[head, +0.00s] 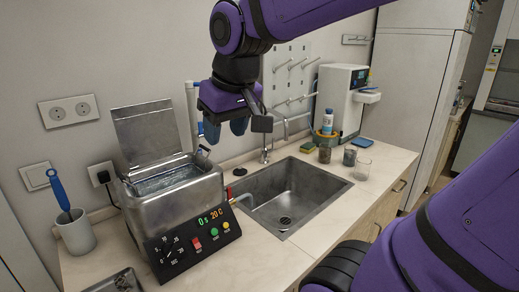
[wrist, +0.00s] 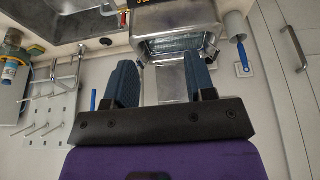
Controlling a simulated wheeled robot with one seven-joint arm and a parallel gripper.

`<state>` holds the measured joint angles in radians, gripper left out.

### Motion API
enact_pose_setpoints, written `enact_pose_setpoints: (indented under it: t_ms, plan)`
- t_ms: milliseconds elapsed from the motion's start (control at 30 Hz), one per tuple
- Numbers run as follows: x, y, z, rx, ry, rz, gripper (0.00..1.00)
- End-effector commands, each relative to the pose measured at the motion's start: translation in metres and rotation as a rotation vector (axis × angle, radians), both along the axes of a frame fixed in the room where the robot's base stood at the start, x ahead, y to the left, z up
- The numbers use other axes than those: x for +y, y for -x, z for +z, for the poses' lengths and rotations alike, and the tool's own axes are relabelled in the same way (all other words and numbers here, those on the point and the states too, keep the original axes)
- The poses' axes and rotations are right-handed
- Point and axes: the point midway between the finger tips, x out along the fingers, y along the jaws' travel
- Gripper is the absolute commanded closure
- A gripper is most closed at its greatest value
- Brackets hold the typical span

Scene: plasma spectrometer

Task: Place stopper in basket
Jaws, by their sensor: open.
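My gripper (head: 225,127) is open and empty, hanging above the counter near the back wall, behind and to the right of the steel bath. In the wrist view its two blue fingers (wrist: 158,78) stand apart with nothing between them. The steel bath (head: 182,206) has its lid raised. A mesh-like surface, perhaps the basket (head: 167,181), shows inside it; it also shows in the wrist view (wrist: 178,44), beyond the fingertips. I cannot make out a stopper for certain. A dark tray (head: 118,283) with small unclear items is cut off at the bottom left.
The sink (head: 300,195) with a tall faucet (head: 266,140) lies right of the bath. A drying pegboard (head: 288,75) hangs behind. A white machine (head: 342,98), a bottle (head: 327,121), a sponge (head: 307,147) and several small vessels stand at right. A cup with a blue brush (head: 75,232) stands left.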

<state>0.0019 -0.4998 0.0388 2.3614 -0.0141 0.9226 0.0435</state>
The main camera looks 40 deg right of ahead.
Motion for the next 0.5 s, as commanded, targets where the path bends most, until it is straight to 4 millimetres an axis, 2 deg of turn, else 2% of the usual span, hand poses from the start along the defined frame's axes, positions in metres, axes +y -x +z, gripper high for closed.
enact_pose_setpoints:
  t_ms: [33,200,333,500]
  plan:
    - [-0.002,0.017,-0.001,-0.022,-0.002,-0.001,0.50]
    - [-0.007,0.059,-0.009,-0.073,-0.012,0.003,0.50]
    - [-0.009,0.077,-0.015,-0.096,-0.017,0.003,0.50]
    - [-0.009,0.084,-0.019,-0.104,-0.020,0.004,0.50]
